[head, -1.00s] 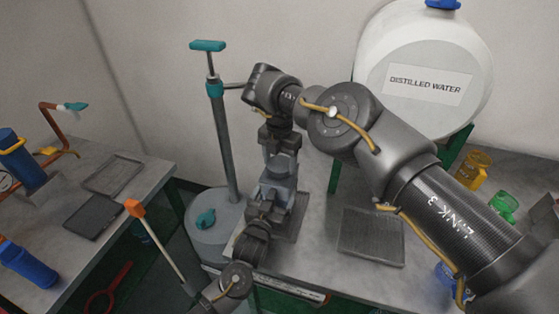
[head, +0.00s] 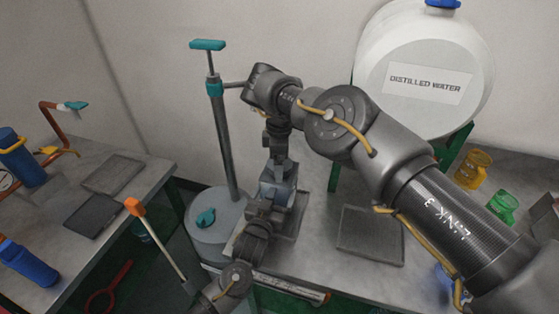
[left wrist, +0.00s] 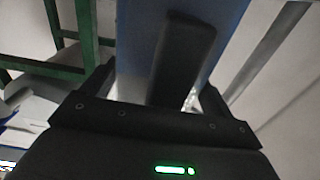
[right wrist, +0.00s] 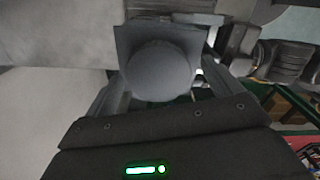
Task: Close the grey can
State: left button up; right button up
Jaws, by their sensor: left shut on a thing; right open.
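The blue-grey can (head: 279,174) is upright above the right bench, among my two arms. My left gripper (head: 266,203) is shut on it from the near side. In the left wrist view the can's blue-grey wall (left wrist: 133,40) fills the space between the fingers, with a dark block in front. My right gripper (head: 278,150) is open and points down just above the can. In the right wrist view a round grey cap (right wrist: 160,72) sits between its fingers over the can's square top (right wrist: 128,42). I cannot tell how tightly the cap sits.
A teal-handled pump (head: 207,45) stands beside the right bench. A distilled water tank (head: 400,110) is behind. A dark tray (head: 370,236) lies on the bench, with yellow (head: 473,170) and green (head: 503,207) containers at the right. The left bench (head: 130,205) is apart.

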pick_arm(q)
jog(key=shift+f, duration=0.15)
pick_arm(e)
jog(key=shift+r, duration=0.1)
notch_tip(320, 180, up, 12)
dwell(0.3)
pick_arm(q)
jog(key=o, duration=1.7)
jog(key=b+v, duration=0.2)
jog(key=v, duration=0.8)
jog(key=shift+s+a, duration=0.2)
jog(key=shift+s, duration=0.15)
pick_arm(e)
notch_tip(320, 180, down, 2)
jog(key=shift+f, duration=0.1)
pick_arm(q)
jog(key=shift+s, duration=0.1)
